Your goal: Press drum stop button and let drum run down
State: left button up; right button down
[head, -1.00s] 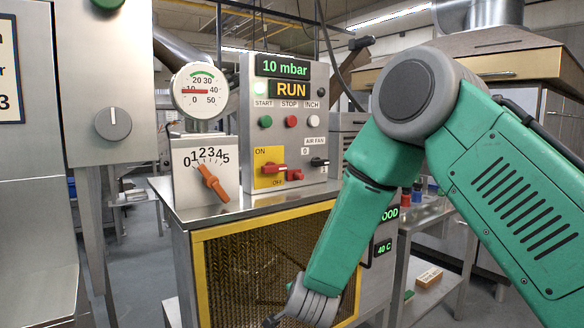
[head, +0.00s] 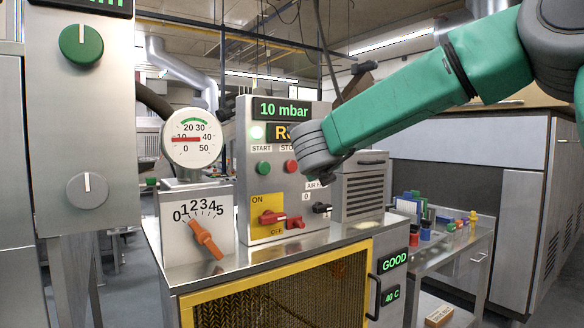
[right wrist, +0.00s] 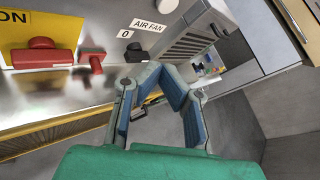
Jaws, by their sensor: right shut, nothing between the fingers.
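The red STOP button (head: 291,166) is on the grey control panel (head: 245,205), just left of and below my right arm's grey wrist. The green START button (head: 263,167) is beside it; the INCH button is hidden behind my wrist. The lit RUN display (head: 278,133) is partly covered, showing only its first letter clearly. My right gripper's fingers are hidden in the head view. In the right wrist view the right gripper (right wrist: 163,70) is shut and empty, in front of the AIR FAN label (right wrist: 148,25); STOP is outside that view. The drum guard's yellow-framed mesh (head: 290,300) is below. My left gripper is not in view.
A red-handled switch (head: 270,217) on a yellow plate and a black AIR FAN switch (head: 321,208) sit low on the panel. A round gauge (head: 191,139) and an orange-pointer dial (head: 205,240) stand left. A side table (head: 455,245) holds small coloured items at right.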

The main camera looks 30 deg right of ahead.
aim_at(292, 166)
jog(key=w+p, duration=0.5)
jog(key=w, duration=0.3)
jog(key=shift+w+a, duration=0.2)
jog(key=shift+w, duration=0.2)
jog(key=shift+d+f, duration=0.15)
jog(key=shift+d, duration=0.05)
jog(key=shift+a, duration=0.15)
dwell(0.4)
jog(key=shift+w+p, duration=0.15)
jog(key=shift+p, duration=0.2)
jog(key=shift+w, duration=0.2)
dwell(0.3)
